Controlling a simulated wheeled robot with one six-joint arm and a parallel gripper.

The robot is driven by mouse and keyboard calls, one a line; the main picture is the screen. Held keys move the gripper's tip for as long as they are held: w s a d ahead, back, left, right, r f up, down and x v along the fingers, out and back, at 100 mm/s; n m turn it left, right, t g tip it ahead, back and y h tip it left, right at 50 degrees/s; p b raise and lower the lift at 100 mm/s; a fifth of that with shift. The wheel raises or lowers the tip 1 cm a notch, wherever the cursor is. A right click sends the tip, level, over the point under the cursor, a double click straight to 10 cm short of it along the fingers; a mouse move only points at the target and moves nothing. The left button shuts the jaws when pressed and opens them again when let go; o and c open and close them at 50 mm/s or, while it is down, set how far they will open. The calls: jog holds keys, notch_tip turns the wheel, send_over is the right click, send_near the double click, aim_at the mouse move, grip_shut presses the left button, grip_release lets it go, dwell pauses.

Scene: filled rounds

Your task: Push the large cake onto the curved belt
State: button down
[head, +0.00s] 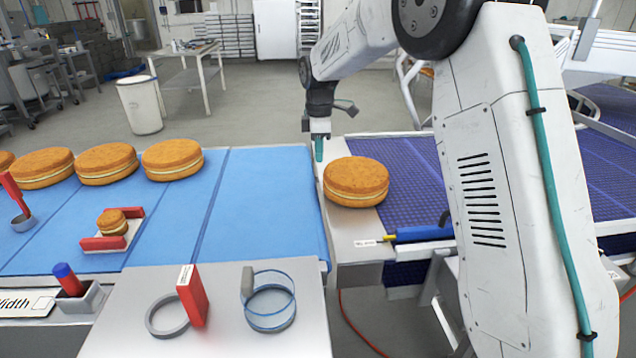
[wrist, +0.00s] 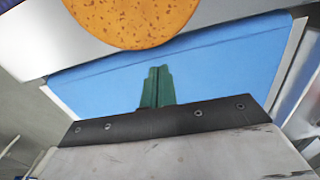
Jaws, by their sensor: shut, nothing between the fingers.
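The large cake (head: 356,182), a round golden sandwich cake with a cream line, sits flat on the pale plate between the blue belt and the purple curved belt (head: 412,180). Its right side is close to the curved belt; I cannot tell whether it overhangs it. My gripper (head: 319,150) is shut and empty, its green fingers pointing down at the cake's far left, by the blue belt's edge. In the wrist view the shut fingers (wrist: 157,87) show against the blue belt, with a gap to the cake (wrist: 132,18).
Several similar cakes, one of them here (head: 173,160), stand on the blue belt (head: 265,200) to the left. A small cake (head: 112,222) sits in a red-ended holder. A blue-and-yellow cylinder (head: 420,234) lies at the curved belt's near edge. A steel table (head: 230,325) holds ring tools.

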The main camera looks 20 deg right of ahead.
notch_tip(320, 180, down, 10)
jog(key=shift+w+f, duration=0.2)
jog(key=shift+d, duration=0.1)
dwell(0.4)
jog(key=s+d, duration=0.1)
jog(key=d, duration=0.4)
jog(key=s+d, duration=0.1)
jog(key=d, duration=0.5)
jog(key=s+d, duration=0.2)
jog(key=d, duration=0.3)
jog(key=shift+d, duration=0.35)
